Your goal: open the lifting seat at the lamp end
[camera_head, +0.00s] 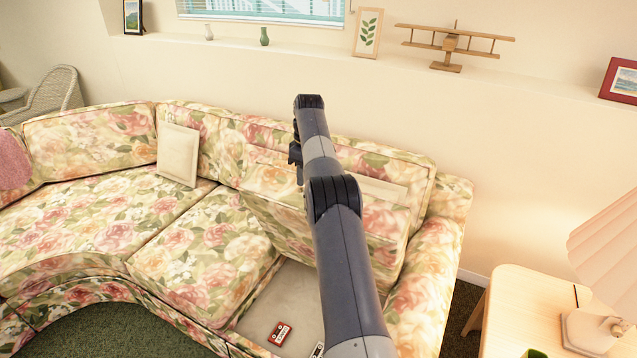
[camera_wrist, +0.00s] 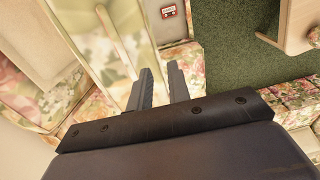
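The floral lifting seat (camera_head: 275,215) at the lamp end stands raised, tilted up close to the sofa's backrest. Below it the pale storage compartment (camera_head: 268,305) is exposed. A red cassette (camera_head: 281,333) lies in it and also shows in the wrist view (camera_wrist: 168,12). My arm crosses in front of the seat and hides part of it and of the compartment. My gripper (camera_wrist: 161,67) shows two fingers with a gap between them, close to the raised seat (camera_wrist: 125,45). I cannot tell whether they touch it. In the head view the fingertips are mostly hidden.
A light wood table (camera_head: 510,300) with a pleated lamp (camera_head: 605,250) stands right of the sofa arm (camera_head: 425,290). A beige cushion (camera_head: 178,155) leans on the backrest. A model plane (camera_head: 450,45) and frames stand on the wall ledge. Green carpet (camera_head: 110,332) lies in front.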

